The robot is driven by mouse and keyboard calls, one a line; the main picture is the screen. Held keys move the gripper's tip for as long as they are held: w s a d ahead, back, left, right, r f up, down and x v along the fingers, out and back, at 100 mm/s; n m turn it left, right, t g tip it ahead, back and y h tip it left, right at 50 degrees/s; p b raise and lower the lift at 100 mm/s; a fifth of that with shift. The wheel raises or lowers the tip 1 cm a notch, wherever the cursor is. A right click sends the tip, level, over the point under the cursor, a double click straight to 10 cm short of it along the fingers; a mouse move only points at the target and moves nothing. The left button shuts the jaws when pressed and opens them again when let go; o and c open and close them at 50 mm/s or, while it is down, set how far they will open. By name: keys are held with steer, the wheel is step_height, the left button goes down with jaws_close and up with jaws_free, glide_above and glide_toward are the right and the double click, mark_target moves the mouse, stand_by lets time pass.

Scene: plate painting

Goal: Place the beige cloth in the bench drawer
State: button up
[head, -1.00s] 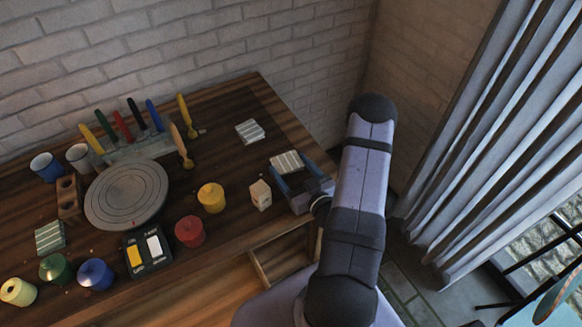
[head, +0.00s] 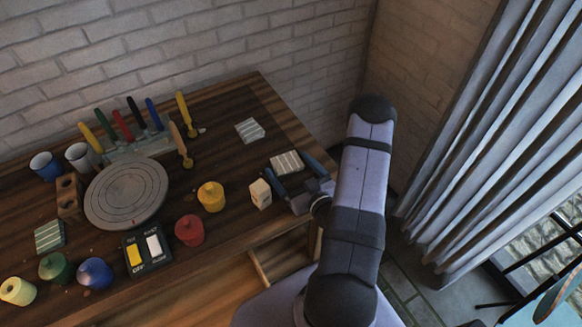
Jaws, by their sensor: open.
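A beige striped cloth (head: 286,163) lies folded near the right end of the wooden bench. My gripper (head: 287,167) is open, with one blue finger on the left of this cloth and the other on its right. I cannot tell whether the fingers touch it. The bench drawer (head: 261,271) stands partly open at the front edge, below my gripper. My arm hides its right part, and little of its inside shows.
A paler striped cloth (head: 249,130) lies farther back, and a greenish one (head: 49,236) at the left. A small cream box (head: 260,193) stands just left of my gripper. Yellow (head: 211,197) and red (head: 190,230) pots and a round turntable (head: 127,193) occupy the bench.

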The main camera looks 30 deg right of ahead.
mark_target(301, 185)
steer(key=s, duration=0.1)
steer(key=s+b, duration=0.1)
steer(key=s, duration=0.1)
steer(key=s+b, duration=0.1)
steer(key=s, duration=0.1)
steer(key=shift+s+d+r, duration=0.2)
steer(key=shift+r, duration=0.2)
steer(key=shift+s+r, duration=0.2)
steer(key=shift+s, duration=0.7)
